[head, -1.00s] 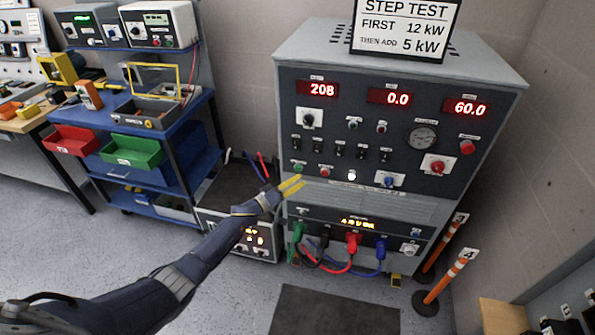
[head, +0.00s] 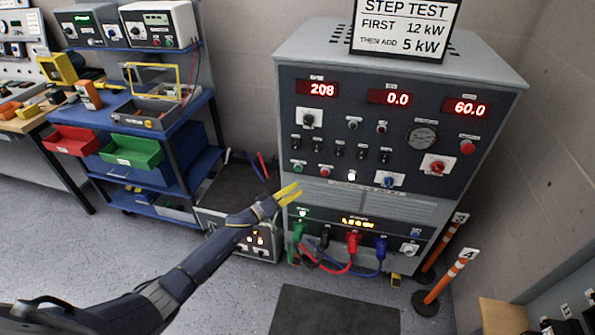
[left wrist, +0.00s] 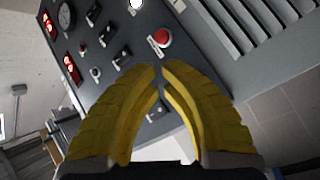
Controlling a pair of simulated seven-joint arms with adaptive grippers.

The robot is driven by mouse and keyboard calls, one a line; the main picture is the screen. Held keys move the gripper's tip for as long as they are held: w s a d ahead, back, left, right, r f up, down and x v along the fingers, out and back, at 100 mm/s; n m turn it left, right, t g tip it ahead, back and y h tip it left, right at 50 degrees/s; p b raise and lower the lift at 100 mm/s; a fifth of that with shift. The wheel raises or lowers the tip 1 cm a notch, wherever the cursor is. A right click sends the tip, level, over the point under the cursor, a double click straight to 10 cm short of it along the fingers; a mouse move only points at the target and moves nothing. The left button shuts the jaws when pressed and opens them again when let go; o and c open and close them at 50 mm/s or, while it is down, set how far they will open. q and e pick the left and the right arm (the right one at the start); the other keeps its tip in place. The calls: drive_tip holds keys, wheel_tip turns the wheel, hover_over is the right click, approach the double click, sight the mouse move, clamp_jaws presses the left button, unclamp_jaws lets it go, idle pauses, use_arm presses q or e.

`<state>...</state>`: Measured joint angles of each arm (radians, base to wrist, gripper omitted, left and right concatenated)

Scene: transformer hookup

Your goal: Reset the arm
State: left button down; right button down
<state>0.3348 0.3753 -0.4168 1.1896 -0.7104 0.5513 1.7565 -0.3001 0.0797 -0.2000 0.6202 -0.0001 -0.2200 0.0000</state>
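My left gripper (head: 297,190) has yellow fingers and is in front of the left edge of the grey test cabinet (head: 400,210), just below its upper control panel. In the left wrist view, the gripper (left wrist: 158,70) is empty, with a narrow gap between its fingertips. Beyond the tips are a red button (left wrist: 160,37) and the dark panel with switches and dials; I cannot tell whether the fingers touch anything. My left arm (head: 190,275) comes in from the lower left. My right gripper is not in view.
A blue cart (head: 118,205) with red and green bins stands at left. Green, red and blue cable plugs (head: 352,242) sit in the cabinet's lower panel. Orange-striped posts (head: 449,277) stand at right. A dark mat (head: 335,312) lies on the open floor.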

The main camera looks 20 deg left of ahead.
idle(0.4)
use_arm(q)
drive_tip(key=a+f+m+y, duration=0.55)
drive_tip(key=a+f, duration=0.25)
drive_tip(key=f, duration=0.3)
drive_tip(key=s+a+f+m+g+y, duration=0.1)
drive_tip(key=s+a+f+g+y, duration=0.1)
drive_tip(key=s+f, duration=0.75)
drive_tip(key=s+a+f+g+y, duration=0.25)
drive_tip(key=s+f, duration=0.35)
drive_tip(key=f, duration=0.7)
drive_tip(key=s+d+f+m+g+y, duration=0.1)
drive_tip(key=s+f+g, duration=0.1)
drive_tip(key=s+f, duration=0.7)
drive_tip(key=s+f+g, duration=0.3)
drive_tip(key=s+f, duration=0.2)
drive_tip(key=s, duration=0.8)
drive_tip(key=s+d+f+g, duration=0.1)
drive_tip(key=s+f, duration=0.1)
drive_tip(key=s, duration=0.8)
drive_tip(key=s+d+f+g, duration=0.2)
drive_tip(key=s, duration=0.8)
drive_tip(key=s+d+f+g, duration=0.1)
drive_tip(key=s+d+f, duration=0.1)
drive_tip(key=s, duration=0.8)
drive_tip(key=shift+d+n, duration=0.25)
drive_tip(key=shift+n, duration=0.2)
